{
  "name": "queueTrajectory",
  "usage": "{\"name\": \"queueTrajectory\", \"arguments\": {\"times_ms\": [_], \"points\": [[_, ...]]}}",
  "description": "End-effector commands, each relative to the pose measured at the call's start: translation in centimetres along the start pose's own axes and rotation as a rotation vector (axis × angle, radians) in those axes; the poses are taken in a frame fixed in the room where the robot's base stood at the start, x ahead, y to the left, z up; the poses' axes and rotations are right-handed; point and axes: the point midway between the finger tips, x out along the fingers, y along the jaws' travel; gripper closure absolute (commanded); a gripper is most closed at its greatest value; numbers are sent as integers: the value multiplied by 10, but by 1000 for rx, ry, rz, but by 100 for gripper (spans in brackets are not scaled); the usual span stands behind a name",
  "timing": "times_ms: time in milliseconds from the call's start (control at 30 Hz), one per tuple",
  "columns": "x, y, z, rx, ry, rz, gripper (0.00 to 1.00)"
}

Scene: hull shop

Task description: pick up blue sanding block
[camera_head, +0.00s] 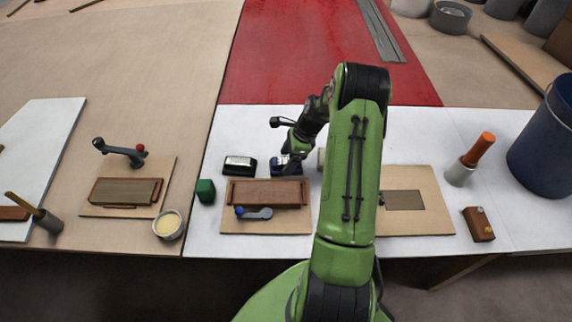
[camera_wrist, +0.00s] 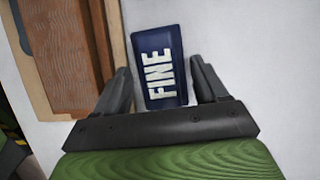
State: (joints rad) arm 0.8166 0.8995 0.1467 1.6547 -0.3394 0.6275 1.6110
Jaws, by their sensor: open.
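The blue sanding block (camera_wrist: 162,67), marked "FINE" in white letters, lies on the white tabletop in the wrist view. My gripper (camera_wrist: 165,85) is open, with one dark finger on each side of the block's near part. I cannot tell whether either finger touches it. In the head view the block (camera_head: 285,166) shows as a small blue patch below my gripper (camera_head: 288,158), partly hidden by it.
A wooden board with a reddish-brown piece (camera_head: 268,192) lies close beside the block. A black-and-white block (camera_head: 239,165) and a green block (camera_head: 205,190) stand to the left. A blue bin (camera_head: 547,145) stands far right.

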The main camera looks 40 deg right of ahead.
Motion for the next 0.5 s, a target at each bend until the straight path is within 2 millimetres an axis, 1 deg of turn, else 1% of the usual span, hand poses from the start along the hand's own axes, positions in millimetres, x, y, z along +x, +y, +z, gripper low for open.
{"name": "queueTrajectory", "arguments": {"times_ms": [467, 500], "points": [[4, 0, -2, 0, 0, 0, 28], [4, 0, -2, 0, 0, 0, 34]]}}
